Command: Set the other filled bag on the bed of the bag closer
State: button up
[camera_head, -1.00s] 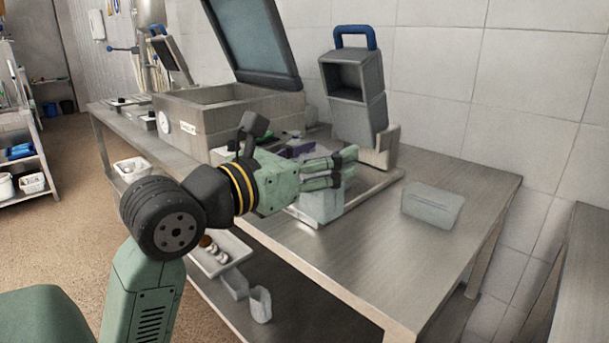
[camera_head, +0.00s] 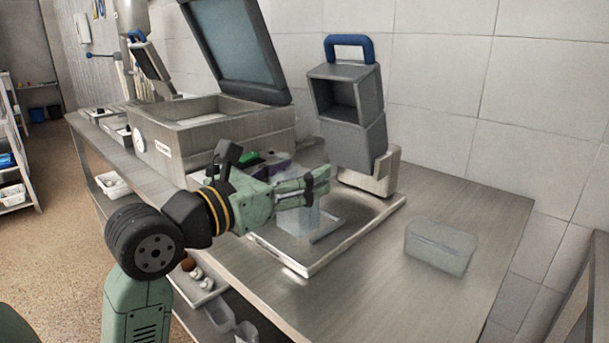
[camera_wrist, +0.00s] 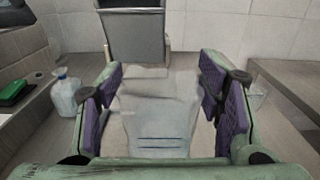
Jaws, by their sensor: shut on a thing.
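My gripper (camera_head: 312,187) is shut on a translucent filled bag (camera_head: 297,220), which hangs below the fingers. In the wrist view the bag (camera_wrist: 160,120) sits between the purple finger pads, with dark blue lines across it. The bag closer (camera_head: 345,115) is a grey machine with a blue handle, behind the gripper; it also shows at the top of the wrist view (camera_wrist: 135,38). Its flat bed (camera_head: 365,226) lies on the table. The held bag is over the bed's left part; I cannot tell whether it touches.
A clear plastic box (camera_head: 440,247) stands on the table (camera_head: 385,290) right of the bed. A metal chamber with a raised lid (camera_head: 235,45) stands at the left. A green item (camera_wrist: 14,92) lies beside it. The tiled wall closes off the back.

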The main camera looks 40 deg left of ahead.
jog(key=w+a+f+p, duration=0.2)
jog(key=w+a+f, duration=0.2)
jog(key=w, duration=0.3)
jog(key=shift+w+a+f+p, duration=0.15)
jog(key=shift+w+a+p, duration=0.1)
jog(key=shift+p, duration=0.15)
jog(key=shift+f, duration=0.1)
jog(key=shift+f, duration=0.15)
jog(key=o, duration=1.6)
jog(key=shift+o, duration=0.2)
jog(key=shift+r, duration=0.2)
